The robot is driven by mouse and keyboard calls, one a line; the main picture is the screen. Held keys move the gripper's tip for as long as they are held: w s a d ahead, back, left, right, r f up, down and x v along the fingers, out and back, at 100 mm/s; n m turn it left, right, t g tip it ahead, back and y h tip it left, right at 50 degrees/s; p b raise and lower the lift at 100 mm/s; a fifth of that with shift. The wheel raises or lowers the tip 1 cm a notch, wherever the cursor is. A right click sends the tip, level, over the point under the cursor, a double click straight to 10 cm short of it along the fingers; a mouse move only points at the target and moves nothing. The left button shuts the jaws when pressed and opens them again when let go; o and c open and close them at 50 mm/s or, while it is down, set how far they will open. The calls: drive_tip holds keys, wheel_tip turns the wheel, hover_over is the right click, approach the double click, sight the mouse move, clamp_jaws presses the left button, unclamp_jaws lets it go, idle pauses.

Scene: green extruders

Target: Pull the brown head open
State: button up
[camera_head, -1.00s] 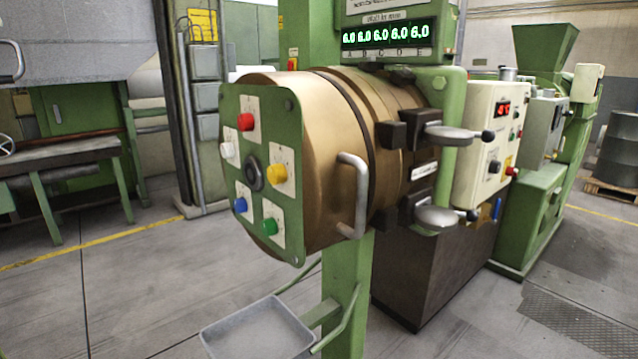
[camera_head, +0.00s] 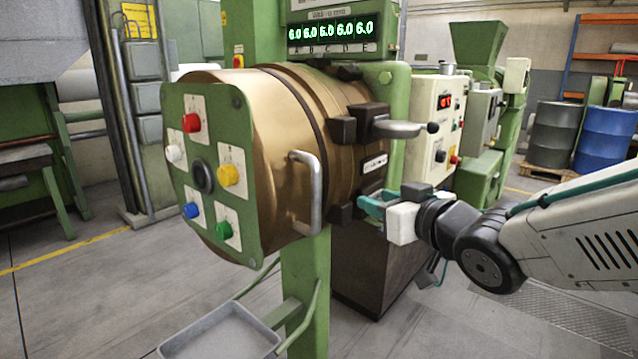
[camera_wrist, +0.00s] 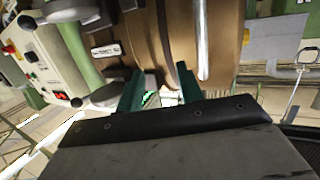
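The brown head (camera_head: 240,120) is a big bronze drum with a green button plate on its front. It looks shut against the machine. Its silver side handle (camera_head: 308,195) is upright; it also shows in the wrist view (camera_wrist: 202,40). The upper latch lever (camera_head: 400,130) sticks out to the right. My gripper (camera_head: 372,207) is at the lower latch block (camera_head: 345,213) and covers the lower lever. In the wrist view, my green fingers (camera_wrist: 160,90) are apart beside the brown surface. I cannot tell whether the lower lever lies between them.
A grey tray (camera_head: 222,335) is below the head on a green post (camera_head: 305,285). A white control box (camera_head: 432,125) stands behind the latches. A dark base cabinet (camera_head: 365,265) is under the machine. Open floor lies in front and to the left.

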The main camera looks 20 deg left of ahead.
sight(319, 185)
drive_tip(key=a+y, duration=0.1)
drive_tip(key=a, duration=0.3)
drive_tip(key=w+a+n+y, duration=0.1)
drive_tip(key=a, duration=0.3)
drive_tip(key=a+r+g+y, duration=0.1)
drive_tip(key=a, duration=0.3)
drive_tip(key=shift+w+a+r+n, duration=0.1)
drive_tip(key=shift+w+n, duration=0.25)
drive_tip(key=shift+n, duration=0.05)
clamp_jaws()
